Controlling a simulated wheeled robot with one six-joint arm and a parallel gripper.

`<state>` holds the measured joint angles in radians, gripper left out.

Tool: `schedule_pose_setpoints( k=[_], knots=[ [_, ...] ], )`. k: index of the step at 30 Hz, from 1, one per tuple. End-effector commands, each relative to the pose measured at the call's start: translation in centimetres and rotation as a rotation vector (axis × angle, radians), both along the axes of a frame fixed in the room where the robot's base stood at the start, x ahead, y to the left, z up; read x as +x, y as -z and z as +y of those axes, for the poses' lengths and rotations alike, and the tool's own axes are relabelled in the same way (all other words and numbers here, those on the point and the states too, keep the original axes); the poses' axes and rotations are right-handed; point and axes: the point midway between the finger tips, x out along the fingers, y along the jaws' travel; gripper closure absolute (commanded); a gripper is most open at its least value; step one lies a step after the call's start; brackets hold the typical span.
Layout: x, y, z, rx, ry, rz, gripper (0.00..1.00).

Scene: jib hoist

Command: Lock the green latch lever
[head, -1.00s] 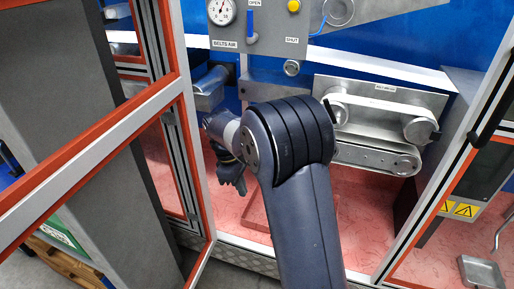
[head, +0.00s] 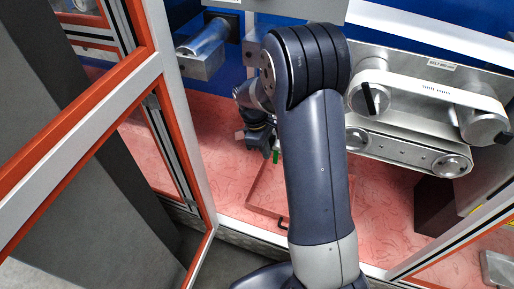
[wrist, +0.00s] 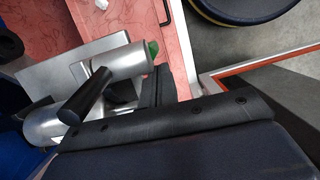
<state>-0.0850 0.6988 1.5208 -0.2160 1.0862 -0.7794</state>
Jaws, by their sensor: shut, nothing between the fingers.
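A small green piece (head: 276,156), which looks like the latch lever, shows just below my gripper in the head view. My gripper (head: 262,142) hangs over the pink-red floor of the cabinet, partly behind my own arm. In the wrist view a green tip (wrist: 153,50) shows at the end of a silver cylinder, close to the fingers of my gripper (wrist: 157,84). The fingers are together with nothing between them. I cannot tell whether they touch the green piece. Most of the lever and its lock position are hidden.
A metal belt unit (head: 430,118) with a black lever (head: 368,99) stands right of my arm. A metal block with a cylinder (head: 203,50) is at the back left. An orange-edged door frame (head: 165,95) stands open at the left.

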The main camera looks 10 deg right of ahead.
Motion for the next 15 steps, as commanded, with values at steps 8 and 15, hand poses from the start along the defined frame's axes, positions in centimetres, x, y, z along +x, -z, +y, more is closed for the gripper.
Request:
schedule_pose_setpoints(
  k=[8,15],
  knots=[
    [-0.24,0.00,-0.30,0.000,-0.001,0.000,1.00],
    [-0.25,-0.08,-0.28,-0.023,-0.002,0.019,1.00]
  ],
)
